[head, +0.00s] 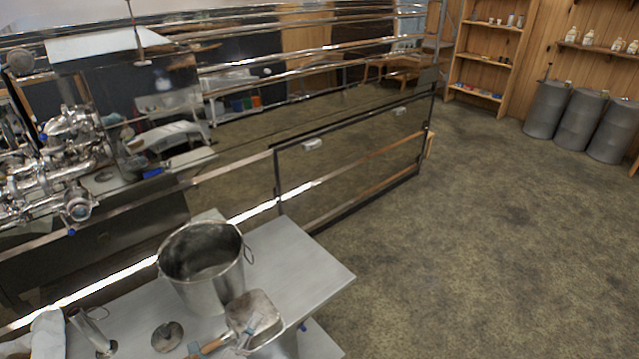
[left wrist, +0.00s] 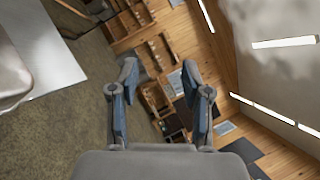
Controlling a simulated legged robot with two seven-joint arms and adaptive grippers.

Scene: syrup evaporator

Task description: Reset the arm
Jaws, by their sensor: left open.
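My left gripper (left wrist: 161,82) shows in the left wrist view. Its two blue-grey fingers stand apart with nothing between them. They point toward a wooden wall and shelves, which appear strongly tilted. A pale tabletop lies to the left of the fingers, apart from them. In the head view, the gripper's fingers are hard to make out among the metal things at the bottom. My right gripper is not in view.
A metal table (head: 315,277) holds a steel bucket (head: 203,277) and a wooden-handled metal scoop (head: 253,312). The large evaporator (head: 230,160) with pipework stands behind. Grey drums (head: 581,117) line the far wall. The floor (head: 480,230) to the right is clear.

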